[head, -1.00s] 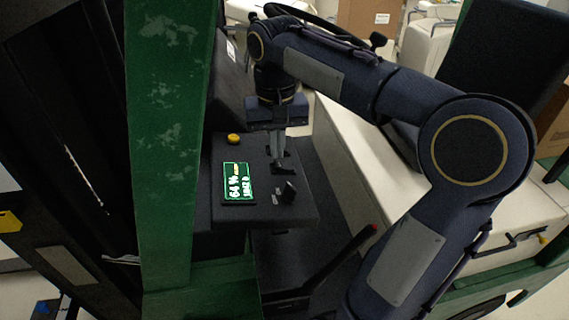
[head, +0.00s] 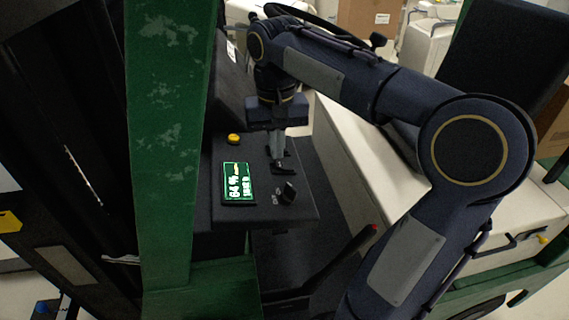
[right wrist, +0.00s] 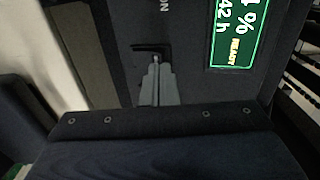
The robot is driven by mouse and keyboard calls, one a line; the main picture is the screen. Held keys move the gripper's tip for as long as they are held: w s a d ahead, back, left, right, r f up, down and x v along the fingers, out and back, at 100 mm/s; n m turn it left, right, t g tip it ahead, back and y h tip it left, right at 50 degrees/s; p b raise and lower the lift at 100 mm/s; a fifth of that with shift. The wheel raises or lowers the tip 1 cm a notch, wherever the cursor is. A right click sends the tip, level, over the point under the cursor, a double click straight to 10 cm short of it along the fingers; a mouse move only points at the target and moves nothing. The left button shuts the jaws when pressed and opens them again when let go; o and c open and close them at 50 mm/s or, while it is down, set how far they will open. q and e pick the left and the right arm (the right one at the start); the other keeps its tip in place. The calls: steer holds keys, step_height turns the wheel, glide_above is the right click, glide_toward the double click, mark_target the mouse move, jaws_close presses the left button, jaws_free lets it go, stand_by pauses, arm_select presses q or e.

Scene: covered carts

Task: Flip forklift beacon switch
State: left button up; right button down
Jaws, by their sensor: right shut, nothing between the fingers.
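The dark forklift dashboard (head: 240,214) carries a lit green display (head: 238,183), which also shows in the right wrist view (right wrist: 237,38). A small black switch plate (head: 283,170) sits to the right of the display; it appears as a black L-shaped edge (right wrist: 141,47) in the right wrist view, near lettering ending in "ON". My right gripper (head: 279,163) points down at it, shut and empty, also seen in the right wrist view (right wrist: 156,62). Its fingertips are at or just above the plate; contact is unclear. The switch's lever is mostly hidden by the fingers. My left gripper is out of view.
A yellow button (head: 233,139) and a black knob (head: 288,193) sit on the same dashboard. A green post (head: 170,130) stands at the left. A steering wheel (head: 320,25) is behind my right arm, and a red-tipped lever (head: 352,245) rises below the dashboard.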

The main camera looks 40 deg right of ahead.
mark_target(277, 163)
steer(key=shift+f+b, duration=0.75)
steer(key=shift+f, duration=0.3)
stand_by(0.5)
step_height(277, 163, up, 5)
steer(key=p, duration=0.5)
steer(key=shift+r+p, duration=0.7)
steer(key=shift+r, duration=0.35)
